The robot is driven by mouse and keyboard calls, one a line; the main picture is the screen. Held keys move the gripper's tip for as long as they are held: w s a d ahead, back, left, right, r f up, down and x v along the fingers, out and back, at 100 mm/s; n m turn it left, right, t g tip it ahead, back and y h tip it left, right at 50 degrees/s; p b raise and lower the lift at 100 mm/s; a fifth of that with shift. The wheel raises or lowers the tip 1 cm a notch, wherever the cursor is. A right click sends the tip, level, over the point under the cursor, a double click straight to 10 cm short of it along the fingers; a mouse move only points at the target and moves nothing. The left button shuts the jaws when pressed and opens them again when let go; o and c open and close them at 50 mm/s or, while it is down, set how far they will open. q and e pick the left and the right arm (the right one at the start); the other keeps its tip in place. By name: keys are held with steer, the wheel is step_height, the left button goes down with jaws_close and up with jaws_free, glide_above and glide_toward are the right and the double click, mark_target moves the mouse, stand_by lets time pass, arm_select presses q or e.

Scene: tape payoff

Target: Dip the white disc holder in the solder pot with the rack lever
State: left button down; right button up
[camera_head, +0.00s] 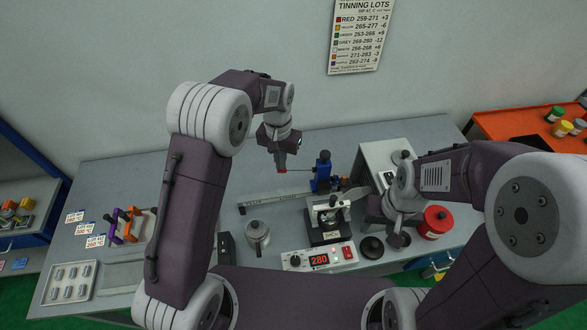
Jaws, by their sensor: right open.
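The blue rack stand (322,172) stands upright on the bench. A thin lever (300,170) runs left from it to a red end. My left gripper (281,168) is at that red end, its fingers close together; whether they grip it is unclear. The solder pot (325,228) is a black block in front of the rack, with pale metal parts on top. I cannot clearly make out the white disc holder; a whitish part shows above the pot. My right gripper (397,236) is open, low over the bench, right of the pot, near a black round piece (371,247).
A controller (319,258) reads 280. Purple and orange holders (127,224) and a tray (69,282) are at left. A wall chart (361,36) lists colours.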

arm_select(q)
steer(key=shift+f+b, duration=1.55)
steer(key=shift+f, duration=1.1)
steer(key=shift+r, duration=0.2)
stand_by(1.3)
step_height(320, 180, up, 8)
steer(key=p, duration=0.7)
steer(key=shift+r+p, duration=0.2)
steer(key=shift+p, duration=0.2)
steer(key=shift+f, duration=0.15)
